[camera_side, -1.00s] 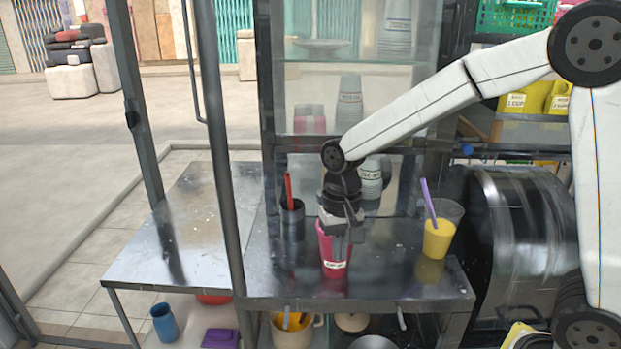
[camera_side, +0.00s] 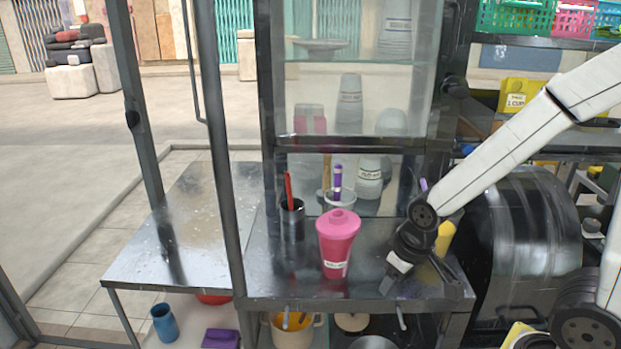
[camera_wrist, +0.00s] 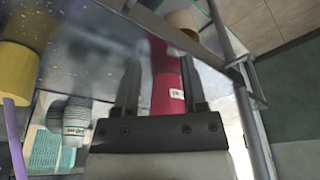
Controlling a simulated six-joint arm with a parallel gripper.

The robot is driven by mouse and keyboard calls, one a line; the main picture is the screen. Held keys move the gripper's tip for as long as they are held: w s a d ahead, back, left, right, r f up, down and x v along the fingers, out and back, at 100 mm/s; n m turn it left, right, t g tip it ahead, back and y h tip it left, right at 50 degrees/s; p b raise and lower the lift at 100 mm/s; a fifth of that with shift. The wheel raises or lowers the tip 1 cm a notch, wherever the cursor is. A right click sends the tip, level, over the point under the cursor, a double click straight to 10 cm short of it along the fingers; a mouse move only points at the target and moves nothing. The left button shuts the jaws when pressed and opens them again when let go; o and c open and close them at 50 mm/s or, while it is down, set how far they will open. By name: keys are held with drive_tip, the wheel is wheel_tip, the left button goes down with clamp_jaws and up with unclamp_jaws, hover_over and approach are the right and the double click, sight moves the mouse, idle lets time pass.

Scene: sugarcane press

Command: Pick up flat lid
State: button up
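No separate flat lid can be made out with certainty. A white labelled stack (camera_side: 370,180) stands at the back of the table behind the glass; its label is too small to read surely. A pink shaker (camera_side: 337,243) with a pink top stands upright at the middle of the table. My gripper (camera_side: 388,284) is to its right, tilted down and apart from it. In the wrist view my gripper (camera_wrist: 158,85) has its two fingers spread with nothing held; the pink shaker (camera_wrist: 168,88) shows beyond them. A white labelled stack shows at left there (camera_wrist: 76,125).
A yellow drink cup (camera_side: 446,236) is partly hidden behind my gripper. A dark holder with a red stick (camera_side: 292,220) and a clear cup with a purple item (camera_side: 338,200) stand behind the shaker. The left tabletop (camera_side: 185,235) is clear. A frame post (camera_side: 222,150) rises at left.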

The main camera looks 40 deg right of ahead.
drive_tip(key=shift+o, duration=0.6)
drive_tip(key=shift+w, duration=0.1)
wheel_tip(320, 180, up, 15)
drive_tip(key=m+g, duration=0.3)
drive_tip(key=m, duration=0.7)
hover_over(352, 219)
drive_tip(key=shift+f, duration=0.15)
drive_tip(key=shift+f, duration=1.25)
